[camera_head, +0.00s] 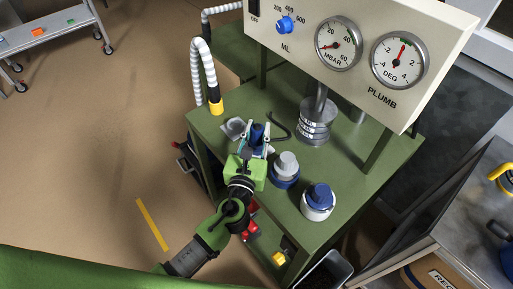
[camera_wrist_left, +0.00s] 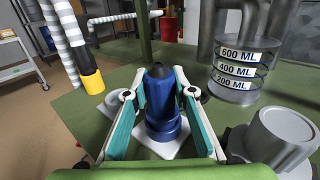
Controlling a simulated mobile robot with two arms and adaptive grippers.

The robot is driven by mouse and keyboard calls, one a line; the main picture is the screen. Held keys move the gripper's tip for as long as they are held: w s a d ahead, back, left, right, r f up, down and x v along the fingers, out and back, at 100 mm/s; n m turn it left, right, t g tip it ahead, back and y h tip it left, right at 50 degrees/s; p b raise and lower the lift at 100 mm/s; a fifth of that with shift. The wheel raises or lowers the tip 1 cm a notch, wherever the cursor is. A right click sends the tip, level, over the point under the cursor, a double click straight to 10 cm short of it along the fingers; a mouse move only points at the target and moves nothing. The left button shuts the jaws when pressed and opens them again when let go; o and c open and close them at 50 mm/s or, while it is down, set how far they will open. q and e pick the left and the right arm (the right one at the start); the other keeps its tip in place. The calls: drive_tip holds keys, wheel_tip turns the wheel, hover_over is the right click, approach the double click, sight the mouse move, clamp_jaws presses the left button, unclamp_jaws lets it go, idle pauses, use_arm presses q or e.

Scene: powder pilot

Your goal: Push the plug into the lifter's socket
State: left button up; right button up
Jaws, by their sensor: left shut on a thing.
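My left gripper (camera_head: 256,138) is shut on a blue, stepped, tapering piece with a dark tip (camera_wrist_left: 160,100). The piece stands upright between the teal finger pads in the left wrist view (camera_wrist_left: 159,103); a white square plate (camera_wrist_left: 163,146) shows under it. I cannot tell whether this piece is the plug, or whether it rests on the plate. A ribbed white hose (camera_head: 203,75) ends in a black and yellow tip (camera_head: 215,105) left of the gripper; it also shows in the left wrist view (camera_wrist_left: 91,80). I cannot make out the lifter's socket. My right gripper is not in view.
On the green bench (camera_head: 222,160) stand a grey-topped blue jar (camera_head: 286,166), a blue-topped white jar (camera_head: 318,200) and a clear ML-marked cylinder (camera_head: 316,132). A gauge panel (camera_head: 355,45) rises behind. A grey wheeled cart (camera_head: 50,35) stands far left. Open floor lies left.

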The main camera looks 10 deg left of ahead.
use_arm(q)
drive_tip(key=shift+f+b, duration=0.4)
drive_tip(key=shift+f, duration=0.05)
drive_tip(key=shift+s+f, duration=0.1)
drive_tip(key=shift+f, duration=0.25)
drive_tip(key=o, duration=1.2)
drive_tip(key=shift+o, duration=0.2)
drive_tip(key=s, duration=0.4)
drive_tip(key=s+a, duration=0.1)
drive_tip(key=s, duration=0.7)
drive_tip(key=shift+a+r, duration=0.1)
drive_tip(key=shift+a, duration=0.05)
